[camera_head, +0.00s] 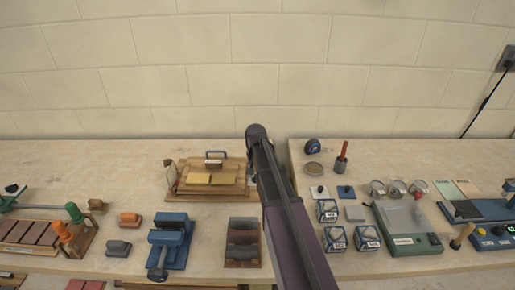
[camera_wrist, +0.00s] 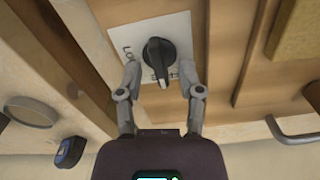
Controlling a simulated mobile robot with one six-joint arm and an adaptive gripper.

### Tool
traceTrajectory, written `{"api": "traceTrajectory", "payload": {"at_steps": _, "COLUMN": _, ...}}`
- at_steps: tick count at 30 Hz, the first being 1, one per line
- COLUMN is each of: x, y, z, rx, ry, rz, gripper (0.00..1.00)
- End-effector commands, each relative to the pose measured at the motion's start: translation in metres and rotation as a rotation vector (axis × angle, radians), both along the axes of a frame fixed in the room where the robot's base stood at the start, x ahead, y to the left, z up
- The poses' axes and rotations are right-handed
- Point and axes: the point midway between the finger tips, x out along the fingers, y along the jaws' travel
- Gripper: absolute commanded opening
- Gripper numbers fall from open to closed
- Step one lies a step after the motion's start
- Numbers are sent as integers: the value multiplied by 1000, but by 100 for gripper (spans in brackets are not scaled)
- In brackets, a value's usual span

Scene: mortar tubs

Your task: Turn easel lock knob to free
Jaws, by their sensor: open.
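The easel (camera_head: 211,178) is a wooden stand at the back of the left bench in the head view. In the wrist view its black lock knob (camera_wrist: 157,56) sits on a white label plate (camera_wrist: 126,36) with partly hidden lettering; "Lo" is readable. The knob's raised grip looks roughly upright in the picture, slightly tilted. My gripper (camera_wrist: 163,77) is open, with one finger on each side of the knob. The fingers look apart from it; the exact gap cannot be told. In the head view my arm hides the gripper and the knob.
A grey handle (camera_wrist: 290,132) and a tan block (camera_wrist: 292,30) are right of the knob in the wrist view. A blue vise (camera_head: 170,241) stands in front of the easel. Labelled cubes (camera_head: 328,211) stand on the right bench. A wall (camera_head: 210,60) rises behind.

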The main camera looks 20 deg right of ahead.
Motion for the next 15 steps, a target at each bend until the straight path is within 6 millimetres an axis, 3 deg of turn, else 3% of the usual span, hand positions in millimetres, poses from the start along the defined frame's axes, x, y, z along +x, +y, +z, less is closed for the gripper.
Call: {"api": "traceTrajectory", "payload": {"at_steps": 15, "x": -2, "y": -2, "z": 0, "rx": 0, "ry": 0, "rz": -351, "gripper": 49}}
